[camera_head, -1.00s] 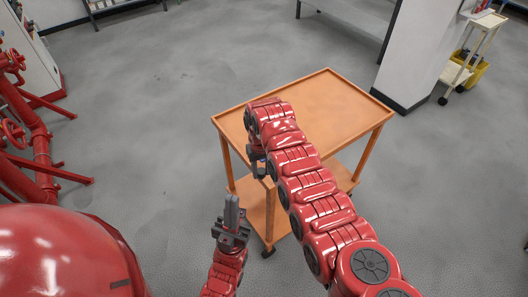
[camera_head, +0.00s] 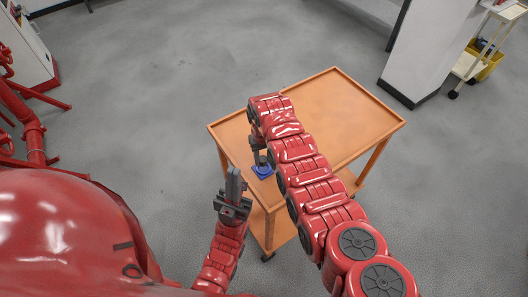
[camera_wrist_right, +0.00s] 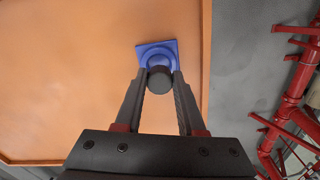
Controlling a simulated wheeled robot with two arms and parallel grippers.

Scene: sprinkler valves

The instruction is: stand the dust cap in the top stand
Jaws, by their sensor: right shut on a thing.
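The dust cap (camera_wrist_right: 159,80) is a dark round piece between the fingertips of my right gripper (camera_wrist_right: 160,84), which is shut on it. The top stand (camera_wrist_right: 157,50) is blue, with a square base and a raised ring, and sits on the orange cart top. The cap overlaps the near part of the ring in the right wrist view; I cannot tell whether it touches or is seated. In the head view my right gripper (camera_head: 259,157) points down just above the stand (camera_head: 263,171). My left gripper (camera_head: 234,184) points up beside the cart; its finger gap cannot be made out.
The orange cart (camera_head: 345,105) has a low rim and a lower shelf; most of its top is clear. Red pipes (camera_head: 30,125) stand at the left. A white pillar (camera_head: 430,50) and a small trolley (camera_head: 490,40) are at the upper right.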

